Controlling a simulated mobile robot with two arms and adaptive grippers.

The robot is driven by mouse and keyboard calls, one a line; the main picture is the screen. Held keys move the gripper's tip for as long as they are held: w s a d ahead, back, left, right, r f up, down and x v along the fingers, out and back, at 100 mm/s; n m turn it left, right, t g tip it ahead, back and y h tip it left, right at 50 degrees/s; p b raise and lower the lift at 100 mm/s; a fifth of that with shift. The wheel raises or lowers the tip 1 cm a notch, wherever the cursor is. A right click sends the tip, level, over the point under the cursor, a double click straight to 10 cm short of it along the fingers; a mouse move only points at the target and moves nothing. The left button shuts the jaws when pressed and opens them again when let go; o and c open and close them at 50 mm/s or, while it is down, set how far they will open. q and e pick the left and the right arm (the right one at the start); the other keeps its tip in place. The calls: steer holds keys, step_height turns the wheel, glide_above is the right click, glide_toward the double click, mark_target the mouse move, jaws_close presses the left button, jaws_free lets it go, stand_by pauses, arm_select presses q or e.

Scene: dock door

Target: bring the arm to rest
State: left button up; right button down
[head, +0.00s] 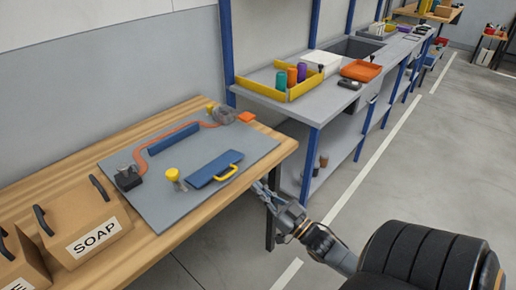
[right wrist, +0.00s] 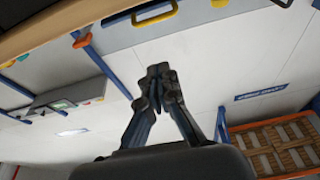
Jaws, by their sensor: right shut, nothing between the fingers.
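My right gripper (head: 266,191) is beside the front right edge of the wooden table, apart from the things on it. In the right wrist view the right gripper (right wrist: 158,80) is shut with nothing between its fingers. The right arm (head: 325,245) comes in from the lower right. The nearest thing to the gripper is a blue plate with a yellow handle (head: 229,173) on a grey board (head: 180,212). The yellow handle also shows at the top of the right wrist view (right wrist: 155,14). My left gripper is not in view.
The wooden table (head: 165,243) also bears a yellow knob (head: 172,174), an orange cable (head: 140,150) and a SOAP box (head: 88,232). A grey workbench (head: 300,108) with a yellow tray (head: 264,92) stands behind. The floor (head: 400,180) to the right is clear.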

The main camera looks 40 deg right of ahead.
stand_by(0.3)
steer(key=s+a+f+g+h, duration=0.1)
steer(key=s+f+g, duration=0.25)
steer(key=f, duration=0.85)
steer(key=s+a+f+m+g+h+p, duration=0.1)
steer(key=s+a+f+g, duration=0.2)
steer(key=f, duration=0.8)
steer(key=s+f+g+h, duration=0.1)
steer(key=s+f+g, duration=0.3)
steer(key=f, duration=0.8)
steer(key=s+a+f+n+g, duration=0.1)
steer(key=s+a+f+g, duration=0.2)
steer(key=s, duration=0.5)
steer(key=s+a+f+n+g, duration=0.1)
steer(key=s+a+f+g, duration=0.2)
steer(key=s+a+f, duration=0.2)
steer(key=s+a+f+g+y, duration=0.1)
steer(key=s+a+f+g, duration=0.2)
steer(key=s+f, duration=0.5)
steer(key=s+a+p, duration=0.1)
steer(key=s, duration=0.3)
steer(key=shift+s+n+g, duration=0.35)
steer(key=shift+s+n, duration=0.05)
